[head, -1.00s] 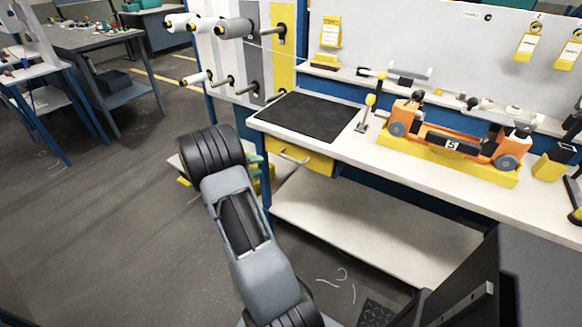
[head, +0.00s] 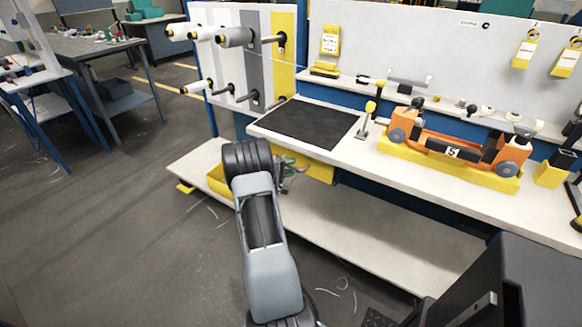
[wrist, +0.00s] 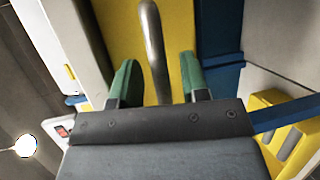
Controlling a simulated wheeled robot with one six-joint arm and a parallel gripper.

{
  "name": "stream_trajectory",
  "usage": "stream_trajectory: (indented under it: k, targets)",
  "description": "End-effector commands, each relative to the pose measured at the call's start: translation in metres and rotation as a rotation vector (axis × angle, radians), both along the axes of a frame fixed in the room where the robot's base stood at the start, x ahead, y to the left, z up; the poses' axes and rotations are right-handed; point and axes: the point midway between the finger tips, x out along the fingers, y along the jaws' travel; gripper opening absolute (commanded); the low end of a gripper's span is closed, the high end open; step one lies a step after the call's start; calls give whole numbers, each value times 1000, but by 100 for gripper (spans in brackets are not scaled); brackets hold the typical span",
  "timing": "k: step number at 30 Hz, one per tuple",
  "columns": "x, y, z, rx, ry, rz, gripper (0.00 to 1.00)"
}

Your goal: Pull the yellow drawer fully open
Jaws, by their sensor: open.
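The yellow drawer (head: 320,172) sits under the white worktop, its front about flush below the edge, so it looks shut. Its front fills the upper middle of the wrist view (wrist: 180,25). The metal bar handle (wrist: 153,40) runs down from the top of the wrist view, between my two green fingertips. My gripper (wrist: 158,80) is open, with a gap on each side of the handle. In the head view my gripper (head: 288,167) is at the drawer front, partly hidden by my wrist. The handle is hard to make out there.
The worktop bears a black mat (head: 305,125) and an orange machine (head: 445,150). Below is a long pale shelf (head: 390,230) with a yellow bin (head: 219,180) at its left end. A spool panel (head: 245,60) stands behind. Floor at the left is clear.

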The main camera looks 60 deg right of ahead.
Motion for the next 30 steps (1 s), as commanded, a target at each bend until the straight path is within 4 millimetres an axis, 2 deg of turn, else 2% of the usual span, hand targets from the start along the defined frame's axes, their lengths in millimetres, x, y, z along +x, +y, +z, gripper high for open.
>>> stream_trajectory:
  k: [5,14,27,30]
  targets:
    - [-3,-8,-2,0,1,0,41]
    - [-4,-9,-2,0,1,0,41]
    - [-4,-9,-2,0,1,0,0]
    - [-4,-9,-2,0,1,0,0]
